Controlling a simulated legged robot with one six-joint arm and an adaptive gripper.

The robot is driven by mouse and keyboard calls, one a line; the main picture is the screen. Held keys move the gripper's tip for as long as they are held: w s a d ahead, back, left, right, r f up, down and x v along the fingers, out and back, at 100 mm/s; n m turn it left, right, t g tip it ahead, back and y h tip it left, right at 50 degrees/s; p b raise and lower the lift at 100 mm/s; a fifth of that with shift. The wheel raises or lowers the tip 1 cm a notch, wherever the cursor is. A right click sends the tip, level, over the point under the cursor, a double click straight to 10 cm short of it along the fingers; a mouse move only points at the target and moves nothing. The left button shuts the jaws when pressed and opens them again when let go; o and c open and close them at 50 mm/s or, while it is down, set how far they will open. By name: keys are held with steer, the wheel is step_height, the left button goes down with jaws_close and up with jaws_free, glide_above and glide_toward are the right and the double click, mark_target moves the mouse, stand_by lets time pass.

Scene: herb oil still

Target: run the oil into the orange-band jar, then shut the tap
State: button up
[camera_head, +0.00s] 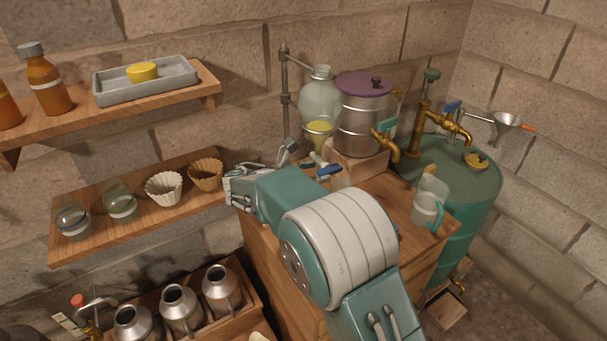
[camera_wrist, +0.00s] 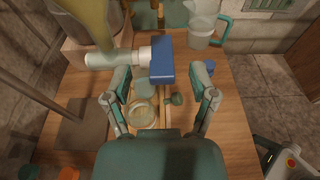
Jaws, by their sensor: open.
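The glass separator (camera_head: 320,100) holds yellow oil (camera_head: 319,127) low in its bulb and hangs at the stand beside the steel still. Its tap has a pale body (camera_wrist: 115,58) and a blue handle (camera_wrist: 162,58); the handle also shows in the head view (camera_head: 329,170). My gripper (camera_wrist: 162,75) is open, with its fingers apart on either side of the blue handle's near end; contact cannot be told. A round clear glass jar (camera_wrist: 142,112) stands below on the bench, seen from above between the fingers. Its band colour cannot be told. My arm hides the jar in the head view.
A jug with a teal handle (camera_head: 427,208) stands at the bench's right. The steel still (camera_head: 363,115) with purple lid is behind. A lower shelf (camera_head: 150,225) holds two glass jars and two paper filters. Steel cans (camera_head: 180,309) stand below. A teal drum (camera_head: 470,195) is at right.

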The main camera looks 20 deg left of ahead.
mark_target(336, 166)
steer(key=x, duration=0.5)
steer(key=shift+w+d+f, duration=0.15)
steer(key=shift+w+d, duration=0.05)
steer(key=shift+w, duration=0.1)
jaws_close()
